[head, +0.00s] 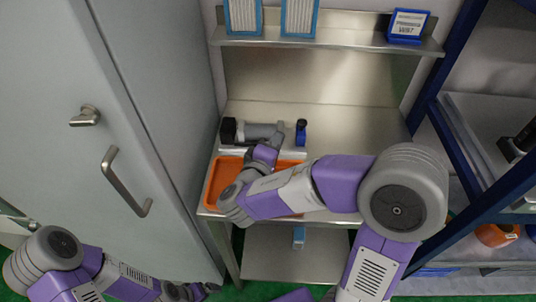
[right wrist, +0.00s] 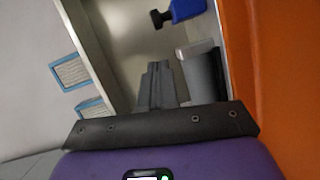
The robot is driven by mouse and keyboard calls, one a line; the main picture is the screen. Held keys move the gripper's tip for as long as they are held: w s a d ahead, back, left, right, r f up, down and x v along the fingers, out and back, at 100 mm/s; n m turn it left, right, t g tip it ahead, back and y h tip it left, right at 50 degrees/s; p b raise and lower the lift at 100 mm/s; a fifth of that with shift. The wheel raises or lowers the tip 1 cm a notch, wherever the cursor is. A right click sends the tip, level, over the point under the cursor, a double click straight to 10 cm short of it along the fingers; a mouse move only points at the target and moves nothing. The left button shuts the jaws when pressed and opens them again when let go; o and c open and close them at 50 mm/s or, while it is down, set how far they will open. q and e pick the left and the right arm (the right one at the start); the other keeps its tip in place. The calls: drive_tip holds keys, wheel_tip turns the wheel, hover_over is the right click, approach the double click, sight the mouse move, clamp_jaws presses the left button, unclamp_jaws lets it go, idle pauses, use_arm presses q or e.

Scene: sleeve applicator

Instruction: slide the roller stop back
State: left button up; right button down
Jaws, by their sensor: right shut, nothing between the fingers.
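The sleeve applicator stands at the back left of the steel bench. Its grey roller (head: 262,131) lies crosswise, with a black block (head: 228,130) at its left end. An upright blue piece (head: 301,131) stands to the right; I cannot tell whether it is the roller stop. In the right wrist view a blue piece with a black end (right wrist: 185,10) lies beyond the fingers, and a grey cylinder (right wrist: 203,72) is beside them. My right gripper (right wrist: 157,68) is shut and empty, close to the roller; contact is unclear. My left arm's end is low at the left, its fingers indistinct.
An orange tray (head: 214,190) lies in front of the applicator, partly under my right arm. A shelf (head: 340,39) above holds blue-framed boxes and a blue label display (head: 407,25). The bench's right part (head: 360,130) is clear. A blue-framed rack stands right, a grey cabinet left.

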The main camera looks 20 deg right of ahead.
drive_tip(key=v, duration=0.6)
drive_tip(key=shift+s+r+p, duration=0.15)
drive_tip(key=shift+p, duration=0.15)
